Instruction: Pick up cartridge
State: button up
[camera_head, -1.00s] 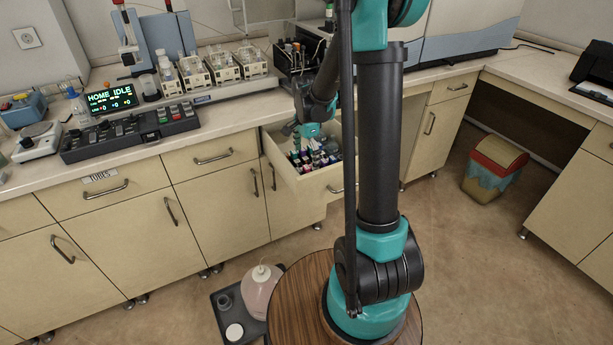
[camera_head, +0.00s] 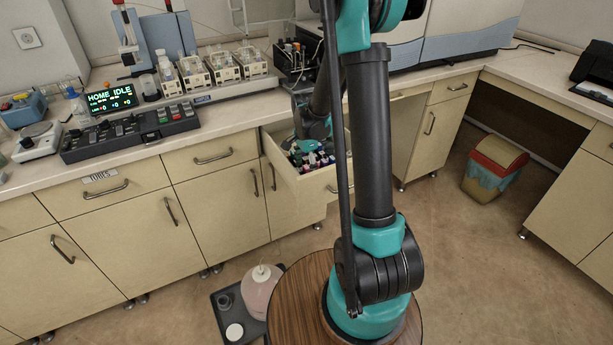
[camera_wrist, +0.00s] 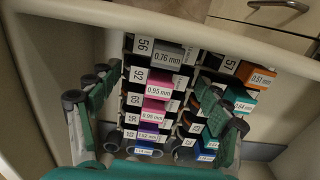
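The open drawer (camera_head: 302,186) holds rows of small labelled cartridges. In the wrist view, a left column has a grey 0.76 mm cartridge (camera_wrist: 168,56), pink 0.95 mm cartridges (camera_wrist: 158,90), a purple 1.52 mm cartridge (camera_wrist: 149,135) and a blue one (camera_wrist: 144,152). A right column has an orange 0.51 mm cartridge (camera_wrist: 260,77), a teal 1.64 mm cartridge (camera_wrist: 241,104) and others partly hidden by a finger. My gripper (camera_wrist: 158,122) is open over the drawer, its fingers on either side of the left column. It grips nothing. Which cartridge is meant cannot be told.
The drawer's walls (camera_wrist: 35,85) stand close around my gripper. On the counter above are a control panel (camera_head: 130,131), a lit display (camera_head: 111,98) and several racks (camera_head: 222,66). A bin (camera_head: 495,168) stands on the floor at right.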

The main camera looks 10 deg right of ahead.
aim_at(306, 167)
jog(key=c, duration=0.8)
jog(key=shift+r, duration=0.1)
jog(key=shift+r, duration=0.45)
grip_shut()
notch_tip(306, 167, up, 19)
